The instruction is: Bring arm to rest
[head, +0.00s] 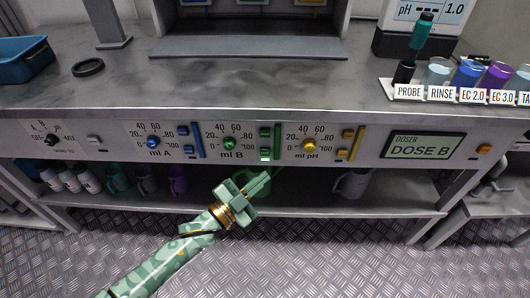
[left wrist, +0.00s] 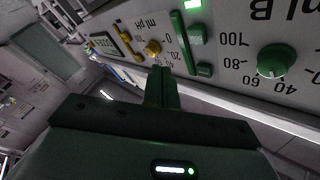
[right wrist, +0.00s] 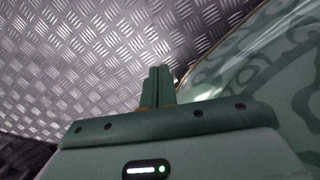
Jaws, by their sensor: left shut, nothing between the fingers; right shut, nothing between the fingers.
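My left arm comes in from the bottom left in the head view. Its gripper (head: 262,179) is shut and empty, just below and in front of the panel, under the green ml B button (head: 265,154). In the left wrist view the closed fingers (left wrist: 162,88) point toward the panel, with the green ml B dial (left wrist: 272,62) to the right and the yellow ml pH dial (left wrist: 152,48) ahead. My right gripper (right wrist: 158,85) shows only in its wrist view, shut and empty over the metal floor, beside a green patterned surface of my own body.
The dosing panel (head: 374,147) runs along the bench front, with a display (head: 422,147) reading DOSE B. A shelf below holds mugs and bottles. On the bench top stand a blue bin (head: 22,60), a black ring (head: 88,67) and a row of labelled cups (head: 468,75) at right.

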